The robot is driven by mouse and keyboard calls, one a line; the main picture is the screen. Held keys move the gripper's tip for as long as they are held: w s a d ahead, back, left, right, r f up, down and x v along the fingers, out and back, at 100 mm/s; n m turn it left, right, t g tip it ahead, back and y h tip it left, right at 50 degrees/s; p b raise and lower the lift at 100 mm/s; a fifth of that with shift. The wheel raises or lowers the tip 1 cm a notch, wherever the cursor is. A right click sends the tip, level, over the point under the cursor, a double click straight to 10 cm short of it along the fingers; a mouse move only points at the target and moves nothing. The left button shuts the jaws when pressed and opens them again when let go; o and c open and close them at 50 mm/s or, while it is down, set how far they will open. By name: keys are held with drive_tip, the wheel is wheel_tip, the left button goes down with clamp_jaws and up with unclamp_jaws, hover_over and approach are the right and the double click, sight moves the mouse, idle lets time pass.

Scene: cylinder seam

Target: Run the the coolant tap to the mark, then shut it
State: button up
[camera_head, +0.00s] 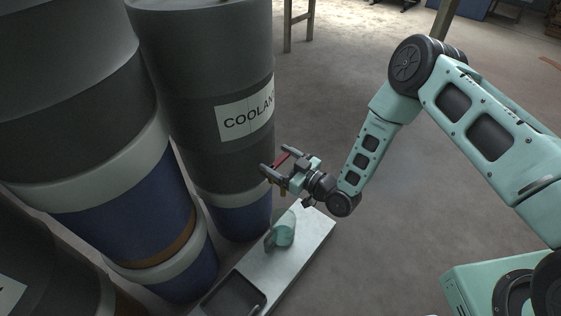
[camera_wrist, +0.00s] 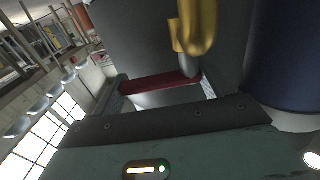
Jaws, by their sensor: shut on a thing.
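The dark coolant drum (camera_head: 205,95) with a white COOLANT label (camera_head: 246,117) stands left of centre in the head view. In the wrist view, the brass tap (camera_wrist: 196,32) comes down in front of a dark surface. Its red lever (camera_wrist: 162,82) lies between my fingers, and the lever also shows in the head view (camera_head: 283,158). My gripper (camera_head: 275,160) is shut on the red lever. A pale green translucent vessel (camera_head: 284,231) stands on the low metal bench (camera_head: 312,226), below my gripper. I cannot make out its mark, its liquid level or any stream.
Other dark and blue drums (camera_head: 110,215) stand close on the left. A dark shallow tray (camera_head: 232,296) lies at the near end of the bench. A wooden-legged stand (camera_head: 299,28) is at the back. The floor (camera_head: 400,240) right of the bench is open.

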drive_tip(key=o, duration=1.4)
drive_tip(key=shift+s+d, duration=0.1)
drive_tip(key=p+v, duration=0.3)
drive_tip(key=v, duration=1.4)
drive_tip(key=shift+s+d+p, duration=0.1)
drive_tip(key=shift+p, duration=0.2)
